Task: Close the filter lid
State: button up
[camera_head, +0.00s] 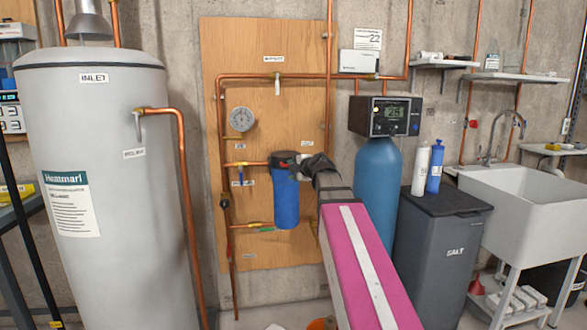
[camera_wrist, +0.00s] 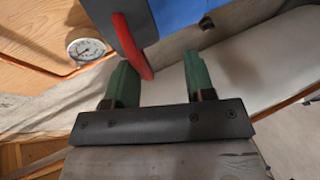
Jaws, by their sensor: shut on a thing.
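The filter is an upright blue canister (camera_head: 286,205) on the wooden wall board, with a dark lid (camera_head: 284,157) at its top. My gripper (camera_head: 301,168) is at the upper right of the filter and overlaps the lid's edge, so the lid's exact angle is hidden. In the wrist view my gripper (camera_wrist: 160,62) shows two green fingers with a gap between them. A curved red handle (camera_wrist: 136,46) on a dark part of the lid lies against the inner side of the left finger. The blue canister (camera_wrist: 185,14) shows beyond. The fingers' contact is partly hidden.
Copper pipes and a round gauge (camera_head: 241,119) are left of the filter. A large grey tank (camera_head: 100,200) stands farther left. A blue softener tank (camera_head: 377,175), a dark salt bin (camera_head: 440,250) and a white sink (camera_head: 520,205) stand on the right.

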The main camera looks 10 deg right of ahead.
jog(key=shift+r, duration=0.1)
dwell(0.4)
jog(key=v, duration=1)
jog(key=shift+s, duration=0.35)
jog(key=shift+d+r, duration=0.1)
jog(key=shift+d, duration=0.05)
jog(key=s+a+f+m+g+h, duration=0.1)
jog(key=s+a+f+m+g, duration=0.3)
jog(key=f, duration=0.9)
jog(key=f+m+g+h, duration=0.1)
jog(key=f+m+g, duration=0.35)
jog(key=f, duration=0.75)
jog(key=s+f+m+g+h, duration=0.2)
jog(key=s+f+m, duration=0.4)
jog(key=f, duration=0.4)
jog(key=s+f+m+g+h, duration=0.1)
jog(key=s+f+m+g, duration=0.1)
jog(key=s+f+m, duration=0.4)
notch_tip(320, 180, down, 5)
jog(key=shift+s+a+f+m+g+h, duration=0.15)
jog(key=shift+s+a+m+g+h, duration=0.2)
jog(key=shift+s+a+h, duration=0.1)
jog(key=shift+o, duration=0.2)
